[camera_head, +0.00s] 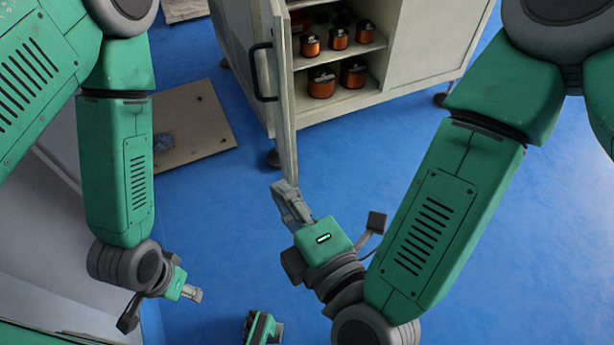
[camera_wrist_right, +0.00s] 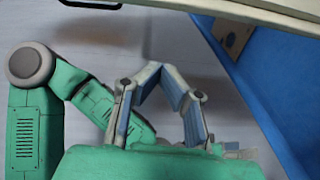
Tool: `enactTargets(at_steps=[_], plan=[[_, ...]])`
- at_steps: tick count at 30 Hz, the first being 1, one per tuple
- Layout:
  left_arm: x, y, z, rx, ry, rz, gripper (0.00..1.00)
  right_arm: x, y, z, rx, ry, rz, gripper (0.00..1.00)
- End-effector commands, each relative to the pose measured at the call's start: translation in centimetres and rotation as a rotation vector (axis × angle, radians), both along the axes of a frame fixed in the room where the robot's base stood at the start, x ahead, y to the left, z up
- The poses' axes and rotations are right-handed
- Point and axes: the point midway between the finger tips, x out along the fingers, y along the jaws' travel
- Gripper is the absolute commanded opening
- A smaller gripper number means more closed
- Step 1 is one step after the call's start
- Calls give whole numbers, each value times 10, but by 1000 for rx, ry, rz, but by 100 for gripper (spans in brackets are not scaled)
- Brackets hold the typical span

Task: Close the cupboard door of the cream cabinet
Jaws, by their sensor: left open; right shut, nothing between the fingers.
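The cream cabinet (camera_head: 432,42) stands at the top of the head view. Its cupboard door (camera_head: 281,90) is swung open and seen nearly edge-on, with a black handle (camera_head: 262,72) on its left face. In the right wrist view the door (camera_wrist_right: 262,12) crosses the top edge, with part of the handle (camera_wrist_right: 92,4). My right gripper (camera_head: 282,190) is shut and empty, close to the door's near lower end; I cannot tell whether they touch. It also shows in the right wrist view (camera_wrist_right: 163,75). My left gripper (camera_head: 194,294) is open at lower left, away from the door.
Several copper coils (camera_head: 322,82) stand on shelves inside the cabinet. A beige board (camera_head: 190,125) lies on the blue floor (camera_head: 225,220) left of the door. A green and dark object (camera_head: 262,328) is at the bottom edge. The floor right of the door is clear.

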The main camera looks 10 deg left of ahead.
Motion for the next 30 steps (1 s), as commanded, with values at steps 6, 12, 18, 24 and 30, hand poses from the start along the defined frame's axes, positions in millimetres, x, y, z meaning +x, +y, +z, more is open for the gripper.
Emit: enactTargets(at_steps=[6, 12, 18, 24, 30], plan=[[1, 0, -7, 0, -2, 0, 46, 3, 12, 13, -27, -101, -19, 0], [1, 0, -17, 0, -2, 1, 46, 28, 30, 12, -25, -102, -24, 0], [1, 0, -33, 0, -1, 1, 46, 63, 52, 11, -21, -98, -24, 0], [0, 0, -46, 0, -1, 0, 46, 84, 50, 11, -22, -96, -22, 0], [0, 0, -53, 0, -1, 0, 46, 88, 35, 12, -26, -97, -18, 0]])
